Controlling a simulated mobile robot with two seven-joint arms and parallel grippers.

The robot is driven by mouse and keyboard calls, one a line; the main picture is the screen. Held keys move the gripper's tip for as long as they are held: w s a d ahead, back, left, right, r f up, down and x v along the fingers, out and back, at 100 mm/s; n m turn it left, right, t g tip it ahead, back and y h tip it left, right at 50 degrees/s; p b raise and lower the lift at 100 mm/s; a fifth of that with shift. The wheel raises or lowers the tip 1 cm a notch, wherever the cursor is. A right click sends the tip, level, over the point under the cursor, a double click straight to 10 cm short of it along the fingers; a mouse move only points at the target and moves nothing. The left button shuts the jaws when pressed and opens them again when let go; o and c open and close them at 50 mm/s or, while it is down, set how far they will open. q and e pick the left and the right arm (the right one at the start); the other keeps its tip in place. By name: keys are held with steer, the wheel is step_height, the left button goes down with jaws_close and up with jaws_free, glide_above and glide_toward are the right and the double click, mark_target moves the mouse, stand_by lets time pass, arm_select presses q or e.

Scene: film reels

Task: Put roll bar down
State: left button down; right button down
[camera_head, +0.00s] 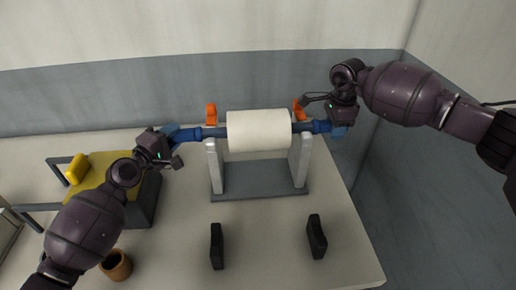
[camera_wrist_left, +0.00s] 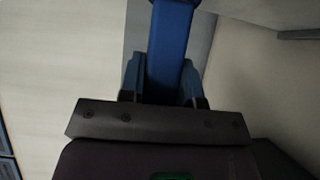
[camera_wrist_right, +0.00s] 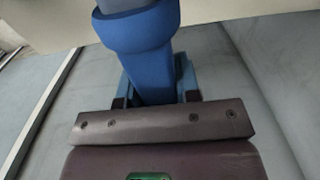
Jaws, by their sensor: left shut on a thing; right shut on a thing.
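A blue roll bar (camera_head: 215,132) runs level through a white roll (camera_head: 259,130). The bar lies at the tops of the two grey uprights of a stand (camera_head: 260,180); I cannot tell whether it rests in them. My left gripper (camera_head: 174,139) is shut on the bar's left end, which also shows in the left wrist view (camera_wrist_left: 168,50). My right gripper (camera_head: 338,127) is shut on its right end, which also shows in the right wrist view (camera_wrist_right: 145,60). An orange latch (camera_head: 211,114) stands up at the left upright and another orange latch (camera_head: 299,110) at the right one.
Two black blocks (camera_head: 217,246) (camera_head: 316,237) stand on the table (camera_head: 265,240) in front of the stand. A yellow-topped dark box (camera_head: 145,200) is at the left, with a brown cup (camera_head: 117,265) in front. The table's right edge is near the stand; walls are behind.

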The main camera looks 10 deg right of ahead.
arm_select(q)
steer(key=shift+f, duration=0.35)
arm_select(e)
steer(key=shift+a+f, duration=0.1)
steer(key=shift+f, duration=0.25)
arm_select(q)
steer(key=c, duration=0.8)
jaws_free()
arm_select(e)
steer(key=c, duration=0.8)
jaws_free()
arm_select(q)
steer(key=v, duration=1.2)
arm_select(e)
step_height(320, 180, up, 12)
steer(key=shift+s+f, duration=0.1)
arm_select(q)
steer(key=shift+s, duration=0.1)
